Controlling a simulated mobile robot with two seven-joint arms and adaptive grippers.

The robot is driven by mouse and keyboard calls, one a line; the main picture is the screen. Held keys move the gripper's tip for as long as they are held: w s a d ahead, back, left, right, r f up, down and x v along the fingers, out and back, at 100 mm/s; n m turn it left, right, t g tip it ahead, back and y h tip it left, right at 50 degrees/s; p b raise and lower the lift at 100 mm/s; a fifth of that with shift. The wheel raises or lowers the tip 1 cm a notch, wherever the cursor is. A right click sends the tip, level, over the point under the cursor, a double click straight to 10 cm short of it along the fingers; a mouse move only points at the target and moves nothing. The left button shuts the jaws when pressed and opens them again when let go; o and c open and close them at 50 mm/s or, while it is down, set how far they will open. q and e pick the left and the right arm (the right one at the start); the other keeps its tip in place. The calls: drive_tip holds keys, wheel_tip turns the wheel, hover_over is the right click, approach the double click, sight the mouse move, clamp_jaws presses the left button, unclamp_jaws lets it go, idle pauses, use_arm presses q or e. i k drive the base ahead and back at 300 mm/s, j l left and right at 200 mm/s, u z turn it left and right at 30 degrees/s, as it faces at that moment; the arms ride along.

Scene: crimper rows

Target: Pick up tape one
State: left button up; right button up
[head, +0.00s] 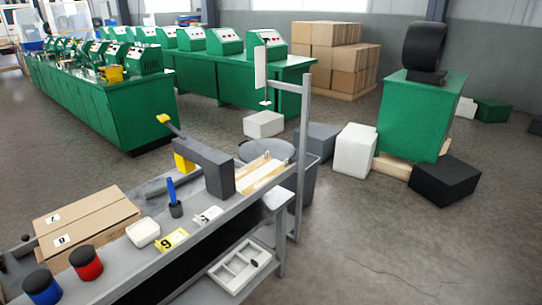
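I cannot tell for sure which thing is tape one. On the grey workbench (120,268) stand a red cylinder with a dark top (88,266) and a blue cylinder with a dark top (42,290), at the front left. A small white rounded item (143,232) lies to their right. A yellow card with a dark digit (172,240) and a small white card (207,216) lie further along the bench edge. Neither of my grippers can be made out in the head view.
A cardboard box (90,218) and a grey press with a yellow handle (215,168) stand on the bench. A blue stick in a dark cup (175,209) stands near the press. A post (303,150) rises at the right end.

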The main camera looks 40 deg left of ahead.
sight(243, 172)
drive_tip(key=i+u, duration=0.2)
drive_tip(key=i, duration=0.35)
drive_tip(key=i+u, duration=0.2)
drive_tip(key=i, duration=0.35)
drive_tip(key=i+l+u, duration=0.15)
drive_tip(key=i, duration=0.4)
drive_tip(key=i+j+z, duration=0.1)
drive_tip(key=i+z, duration=0.25)
drive_tip(key=z, duration=0.15)
drive_tip(key=i+j+z, duration=0.25)
drive_tip(key=z, duration=0.2)
drive_tip(key=i+z, duration=0.15)
drive_tip(key=z, duration=7.8)
